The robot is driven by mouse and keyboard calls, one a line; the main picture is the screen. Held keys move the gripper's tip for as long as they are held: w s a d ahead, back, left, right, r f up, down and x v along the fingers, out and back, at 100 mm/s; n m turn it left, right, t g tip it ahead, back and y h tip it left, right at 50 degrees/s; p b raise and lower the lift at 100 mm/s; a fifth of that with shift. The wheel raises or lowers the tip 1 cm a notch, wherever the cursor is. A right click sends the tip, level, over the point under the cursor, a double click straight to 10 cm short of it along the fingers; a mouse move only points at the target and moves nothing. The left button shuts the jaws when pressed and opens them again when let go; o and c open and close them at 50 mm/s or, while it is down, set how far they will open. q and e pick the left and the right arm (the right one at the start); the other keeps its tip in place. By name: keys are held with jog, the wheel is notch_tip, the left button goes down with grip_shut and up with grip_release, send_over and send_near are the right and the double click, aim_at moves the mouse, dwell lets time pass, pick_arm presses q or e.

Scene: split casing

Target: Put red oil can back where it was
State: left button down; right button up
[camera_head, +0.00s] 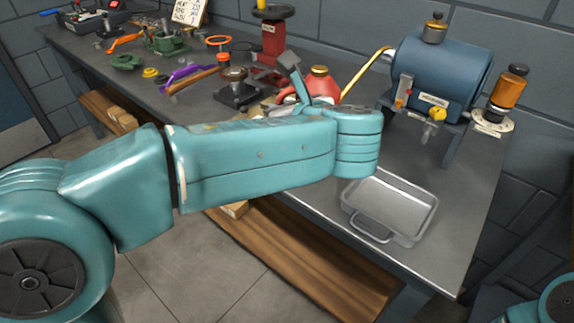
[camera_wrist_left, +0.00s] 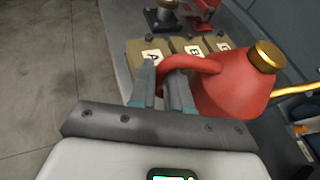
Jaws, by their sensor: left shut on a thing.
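The red oil can (camera_head: 322,84) has a brass cap and a long thin yellow spout that points up and right in the head view. In the left wrist view the red oil can (camera_wrist_left: 230,85) fills the right side, with its loop handle towards me. My left gripper (camera_wrist_left: 163,78) is shut on that handle. In the head view my left forearm hides most of the gripper and the can's lower part. I cannot tell whether the can touches the bench. Labelled blocks (camera_wrist_left: 150,55) marked A, B and C lie behind the handle. My right gripper is out of view.
A blue tank (camera_head: 435,75) on a stand and an amber oiler (camera_head: 507,92) are at the right. A metal tray (camera_head: 432,222) lies near the front. A red press (camera_head: 272,40) and several tools crowd the left of the bench (camera_head: 455,240).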

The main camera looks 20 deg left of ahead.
pick_arm(q)
notch_tip(320, 180, down, 10)
jog(key=b, duration=0.3)
jog(key=shift+f, duration=0.25)
jog(key=shift+s, duration=0.1)
jog(key=c, duration=1.5)
grip_release()
jog(key=shift+f, duration=0.2)
jog(key=o, duration=0.4)
jog(key=shift+r, duration=0.1)
